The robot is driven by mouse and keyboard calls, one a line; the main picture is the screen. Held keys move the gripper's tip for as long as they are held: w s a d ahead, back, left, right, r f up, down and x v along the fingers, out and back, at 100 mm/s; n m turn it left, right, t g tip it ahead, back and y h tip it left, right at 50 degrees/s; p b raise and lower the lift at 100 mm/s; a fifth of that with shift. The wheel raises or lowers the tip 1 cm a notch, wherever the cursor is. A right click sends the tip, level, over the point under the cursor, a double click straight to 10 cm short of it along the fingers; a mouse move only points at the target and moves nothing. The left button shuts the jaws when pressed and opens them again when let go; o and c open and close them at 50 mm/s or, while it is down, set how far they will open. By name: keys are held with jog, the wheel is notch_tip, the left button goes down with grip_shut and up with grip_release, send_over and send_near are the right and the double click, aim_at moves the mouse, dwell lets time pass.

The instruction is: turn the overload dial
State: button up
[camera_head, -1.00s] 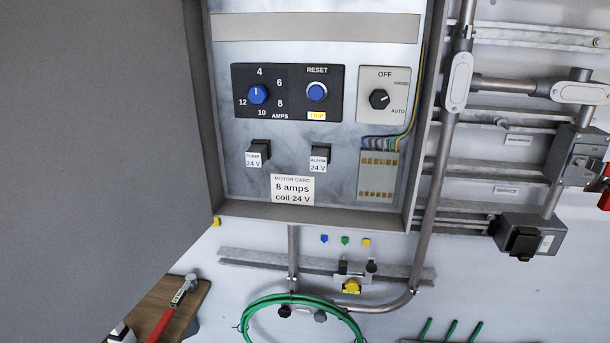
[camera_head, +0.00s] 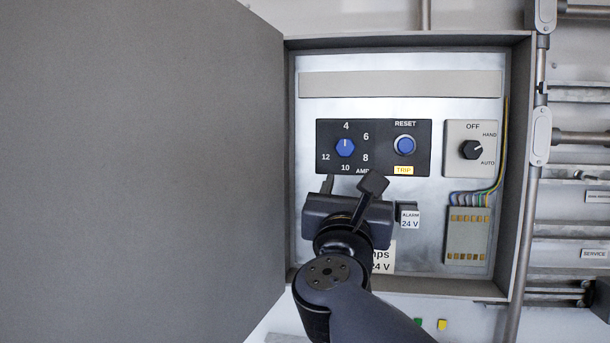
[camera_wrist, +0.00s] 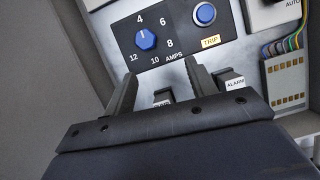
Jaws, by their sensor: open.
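The overload dial (camera_head: 345,148) is a blue knob on a black panel, ringed by the numbers 4, 6, 8, 10 and 12 above the word AMPS. Its white mark points up, close to the 4. It also shows in the wrist view (camera_wrist: 146,39), uncovered. My gripper (camera_head: 350,185) is open and empty, just below the dial in the head view. In the wrist view its two fingers (camera_wrist: 163,84) stand apart below the dial, and neither touches it. My gripper hides the PUMP block and most of the motor card.
A blue RESET button (camera_head: 405,145) with a yellow TRIP label is right of the dial. A black OFF/HAND/AUTO selector (camera_head: 471,150) is further right. The ALARM block (camera_head: 409,216) is close beside my gripper. The open cabinet door (camera_head: 140,170) fills the left.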

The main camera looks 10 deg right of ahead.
aim_at(345, 148)
jog(key=shift+n+t, duration=0.4)
jog(key=shift+n, duration=0.2)
jog(key=p+x, duration=0.1)
jog(key=x, duration=0.2)
jog(key=a+r+p+x, duration=0.1)
jog(key=x, duration=0.3)
jog(key=a+p+x, duration=0.1)
jog(key=x, duration=0.3)
jog(key=shift+r, duration=0.15)
jog(key=shift+c, duration=0.5)
jog(key=c, duration=0.9)
